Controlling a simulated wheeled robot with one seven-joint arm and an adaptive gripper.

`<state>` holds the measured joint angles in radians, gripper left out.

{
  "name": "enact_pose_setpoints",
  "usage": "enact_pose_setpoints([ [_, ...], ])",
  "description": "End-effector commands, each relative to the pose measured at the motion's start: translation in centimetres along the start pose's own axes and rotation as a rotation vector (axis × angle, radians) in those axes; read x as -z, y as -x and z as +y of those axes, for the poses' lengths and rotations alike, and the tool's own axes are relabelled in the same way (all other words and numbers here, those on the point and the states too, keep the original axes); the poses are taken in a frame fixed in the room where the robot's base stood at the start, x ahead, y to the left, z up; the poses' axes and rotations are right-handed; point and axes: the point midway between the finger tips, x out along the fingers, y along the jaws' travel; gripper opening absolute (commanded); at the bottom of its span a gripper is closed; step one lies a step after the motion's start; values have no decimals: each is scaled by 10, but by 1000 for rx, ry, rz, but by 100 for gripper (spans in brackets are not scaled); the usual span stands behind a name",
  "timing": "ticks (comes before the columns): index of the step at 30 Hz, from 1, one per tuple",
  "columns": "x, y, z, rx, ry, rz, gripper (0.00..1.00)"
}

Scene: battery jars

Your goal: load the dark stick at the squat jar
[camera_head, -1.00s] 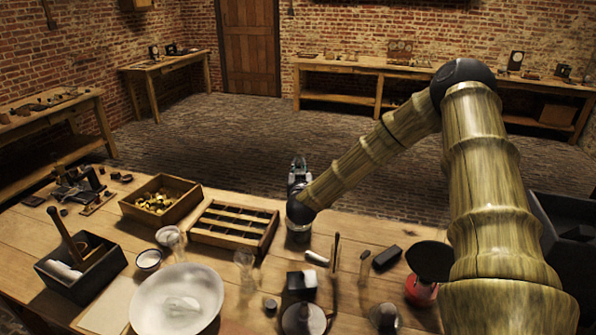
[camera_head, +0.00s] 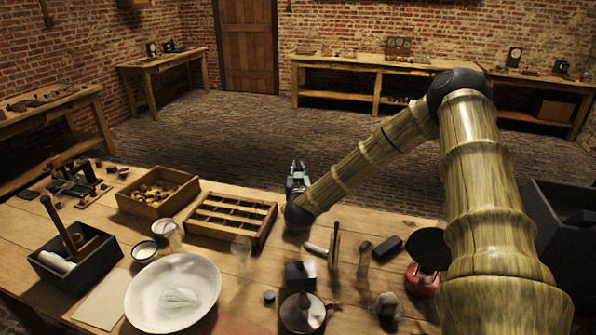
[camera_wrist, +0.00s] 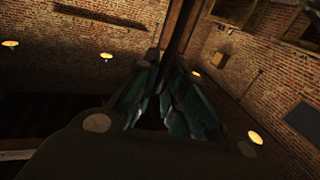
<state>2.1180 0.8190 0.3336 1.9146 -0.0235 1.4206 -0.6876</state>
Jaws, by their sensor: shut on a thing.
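My gripper (camera_head: 297,170) is beyond the far side of the workbench tray in the head view, small and pointing up. In the wrist view its dark green jaws (camera_wrist: 165,105) are shut on a dark brown stick (camera_wrist: 180,40), which runs up out of the frame. The stick cannot be made out in the head view. Clear glass jars stand on the bench: one in the middle (camera_head: 241,252), one by the tray's left (camera_head: 168,233) and one at the right (camera_head: 364,258). I cannot tell which is the squat jar.
On the bench are a slatted wooden tray (camera_head: 267,228), a box of brass pieces (camera_head: 190,198), a white bowl (camera_head: 145,312), a dark box with a mallet (camera_head: 110,262), an upright stick-like tool (camera_head: 334,243) and a red burner-like object (camera_head: 421,283). Bare wood shows between them.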

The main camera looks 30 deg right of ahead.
Motion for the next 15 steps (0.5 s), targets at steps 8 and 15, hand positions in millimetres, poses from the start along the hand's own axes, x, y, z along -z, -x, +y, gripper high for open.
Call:
enact_pose_setpoints([
  [8,-8,2,2,0,4,-11,0],
  [15,-10,2,2,0,5,-12,0],
])
